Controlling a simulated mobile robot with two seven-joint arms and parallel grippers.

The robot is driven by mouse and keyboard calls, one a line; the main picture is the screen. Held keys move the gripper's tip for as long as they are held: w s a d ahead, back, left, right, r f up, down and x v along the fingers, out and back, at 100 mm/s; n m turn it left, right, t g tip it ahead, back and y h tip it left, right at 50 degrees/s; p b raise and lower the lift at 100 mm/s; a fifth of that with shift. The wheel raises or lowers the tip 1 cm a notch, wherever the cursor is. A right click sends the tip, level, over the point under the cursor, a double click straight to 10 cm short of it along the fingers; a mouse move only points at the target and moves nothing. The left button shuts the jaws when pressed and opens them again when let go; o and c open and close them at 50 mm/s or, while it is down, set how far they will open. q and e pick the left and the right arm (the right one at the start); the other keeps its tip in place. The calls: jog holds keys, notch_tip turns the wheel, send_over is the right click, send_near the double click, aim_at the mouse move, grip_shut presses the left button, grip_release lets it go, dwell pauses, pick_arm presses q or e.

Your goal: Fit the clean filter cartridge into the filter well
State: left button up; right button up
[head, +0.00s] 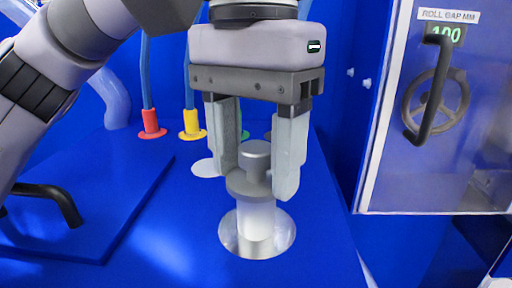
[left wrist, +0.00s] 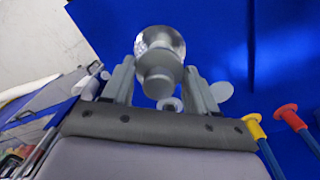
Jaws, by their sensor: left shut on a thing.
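The filter cartridge (head: 256,218) has a white body and a grey cap with a round knob. My left gripper (head: 257,180) points down, with its two fingers on either side of the cap, shut on it. The cartridge stands about upright over the shiny round filter well (head: 284,236) in the blue deck. Its lower end overlaps the well's ring; I cannot tell how deep it sits. In the left wrist view the grey knob (left wrist: 158,84) shows between the fingers, with the shiny ring (left wrist: 143,42) beyond it. My right gripper is not in view.
Red (head: 150,124) and yellow (head: 191,125) fittings with blue hoses stand behind. A pale disc (head: 205,168) lies behind the well. A blue panel (head: 95,200) with a black handle (head: 48,192) is at left. A cabinet door (head: 385,165) with a black handle stands at right.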

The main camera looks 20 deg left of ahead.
pick_arm(q)
jog(key=shift+f, duration=0.3)
